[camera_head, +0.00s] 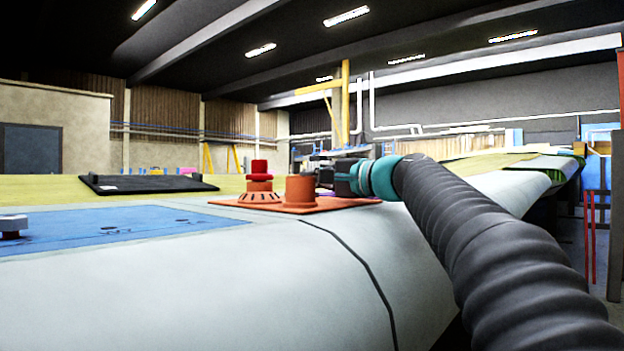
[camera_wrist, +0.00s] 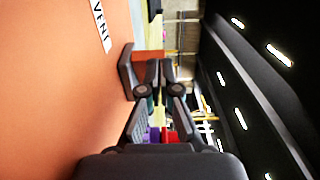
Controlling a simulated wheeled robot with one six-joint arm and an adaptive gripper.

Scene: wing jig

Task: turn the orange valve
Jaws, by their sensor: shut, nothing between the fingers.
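An orange plate (camera_head: 330,206) lies on the pale wing skin. On it stand a slotted orange fitting (camera_head: 259,193) with a red knob (camera_head: 259,170) on top and, to its right, a plain orange cylinder (camera_head: 299,190). Which one is the valve is not clear. My gripper (camera_head: 325,177) is just right of the cylinder, partly hidden behind it; contact cannot be told. In the wrist view my gripper (camera_wrist: 160,66) is shut and empty, beside an orange surface (camera_wrist: 60,80) with a white label (camera_wrist: 102,26) reading "VENT". A dark block (camera_wrist: 127,72) sits against that surface by the fingertips.
A blue panel (camera_head: 110,230) covers the wing's left part, with a small grey knob (camera_head: 12,226) on it. A black flat tray (camera_head: 148,184) lies behind. A blue stand (camera_head: 598,165) is at the far right. The wing skin in front is clear.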

